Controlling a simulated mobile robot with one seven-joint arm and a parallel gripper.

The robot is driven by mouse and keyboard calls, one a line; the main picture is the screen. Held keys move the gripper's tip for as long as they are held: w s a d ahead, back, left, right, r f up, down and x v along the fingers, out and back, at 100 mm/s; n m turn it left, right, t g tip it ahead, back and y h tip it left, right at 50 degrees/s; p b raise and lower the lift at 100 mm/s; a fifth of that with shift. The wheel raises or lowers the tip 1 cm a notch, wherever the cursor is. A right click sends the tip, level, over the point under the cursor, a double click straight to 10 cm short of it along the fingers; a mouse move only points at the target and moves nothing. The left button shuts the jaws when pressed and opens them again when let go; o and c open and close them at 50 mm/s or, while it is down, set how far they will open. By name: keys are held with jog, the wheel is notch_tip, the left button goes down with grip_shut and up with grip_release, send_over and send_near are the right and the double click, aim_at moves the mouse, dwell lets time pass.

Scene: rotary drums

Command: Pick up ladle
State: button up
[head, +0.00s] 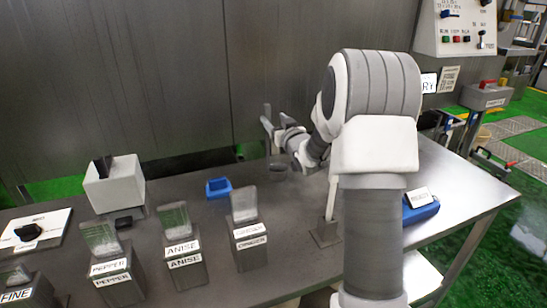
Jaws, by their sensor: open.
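My gripper (269,122) is above the back of the metal table (225,272), left of my arm, with its fingers open and pointing left. A small dark rounded piece (280,166) shows just below the gripper. It may be the bowl of the ladle, but it is too small to tell, and I cannot make out a handle. A pale upright post (331,198) on a dark square base stands just left of my arm. My arm covers part of the table to the right of the post, so things there are hidden.
Labelled boxes with clear tops, such as PEPPER (111,277), ANISE (184,259) and another (249,241), line the front. A small blue tray (218,187) and a white box (115,185) stand behind. A blue container (421,208) is right of my arm. A metal wall (120,80) rises behind.

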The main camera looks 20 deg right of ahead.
aim_at(268, 111)
jog(key=w, duration=0.3)
jog(key=w+r, duration=0.1)
jog(key=w, duration=0.1)
jog(key=shift+w+a+p, duration=0.15)
jog(key=shift+w+p, duration=0.15)
jog(key=shift+p, duration=0.1)
jog(key=shift+w, duration=0.5)
jog(key=shift+c, duration=0.3)
grip_shut()
dwell(0.6)
